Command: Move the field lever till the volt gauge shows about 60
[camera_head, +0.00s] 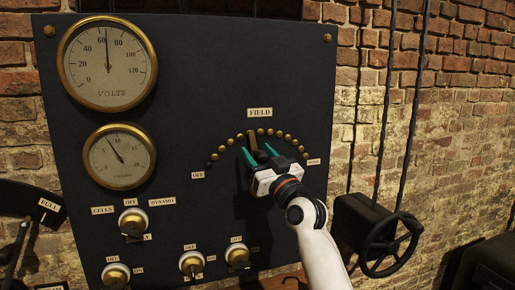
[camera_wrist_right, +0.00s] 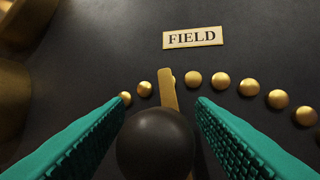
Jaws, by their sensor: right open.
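The field lever is a brass arm (camera_head: 252,140) with a round black knob (camera_wrist_right: 155,143). Its tip (camera_wrist_right: 167,90) points up among the brass studs, a little left of below the FIELD label (camera_head: 260,113). My right gripper (camera_head: 261,153) is open, its green fingers either side of the knob. In the wrist view its fingertips (camera_wrist_right: 162,103) are spread; I cannot tell whether either touches the knob. The volt gauge (camera_head: 107,64) is brass-rimmed at the upper left; its needle stands almost upright, just right of the 60 mark. My left gripper is out of view.
A second brass gauge (camera_head: 120,157) hangs below the volt gauge. Several brass switches line the lower panel, including one by the DYNAMO label (camera_head: 132,221). A black handwheel (camera_head: 390,246) stands right of my right arm. A brick wall is behind.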

